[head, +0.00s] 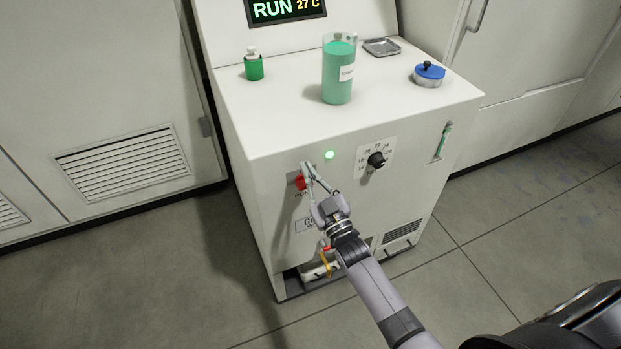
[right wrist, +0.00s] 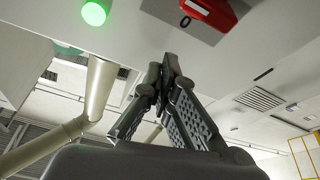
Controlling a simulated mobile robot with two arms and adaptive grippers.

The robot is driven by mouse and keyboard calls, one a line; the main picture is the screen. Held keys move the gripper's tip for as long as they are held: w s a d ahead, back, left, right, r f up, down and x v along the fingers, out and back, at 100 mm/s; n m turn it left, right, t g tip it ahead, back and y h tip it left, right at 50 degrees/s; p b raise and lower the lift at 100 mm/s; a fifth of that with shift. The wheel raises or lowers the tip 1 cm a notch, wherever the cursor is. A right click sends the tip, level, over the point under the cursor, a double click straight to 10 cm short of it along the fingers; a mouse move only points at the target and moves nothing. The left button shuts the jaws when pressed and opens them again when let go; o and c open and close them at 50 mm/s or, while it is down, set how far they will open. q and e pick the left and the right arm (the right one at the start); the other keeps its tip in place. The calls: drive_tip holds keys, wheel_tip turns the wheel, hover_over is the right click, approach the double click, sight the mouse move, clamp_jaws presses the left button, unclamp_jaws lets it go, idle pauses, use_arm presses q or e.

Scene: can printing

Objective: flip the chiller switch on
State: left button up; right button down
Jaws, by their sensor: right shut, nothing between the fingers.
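The white chiller (head: 262,120) stands in front of me. Its display (head: 285,9) reads RUN and 27 C. The red switch (head: 299,182) is on its front panel, below and left of a lit green lamp (head: 329,155). My right gripper (head: 306,166) is shut and empty, its fingertips close beside the switch at its upper right. In the right wrist view the red switch (right wrist: 209,12) is at the top, apart from the shut fingertips, and the lamp (right wrist: 94,14) glows green at the upper left. My left gripper is out of view.
A black dial (head: 376,160) is right of the lamp. On top stand a beaker of green liquid (head: 338,75), a green bottle (head: 254,67), a blue-lidded jar (head: 429,74) and a metal tray (head: 381,47). A sight tube (head: 442,142) is at the right of the front.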

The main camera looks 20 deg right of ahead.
use_arm(q)
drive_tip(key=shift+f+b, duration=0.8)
drive_tip(key=shift+b, duration=0.2)
use_arm(e)
drive_tip(key=a+v, duration=0.1)
drive_tip(key=v, duration=0.9)
drive_tip(key=shift+d, duration=0.4)
drive_tip(key=shift+s, duration=0.1)
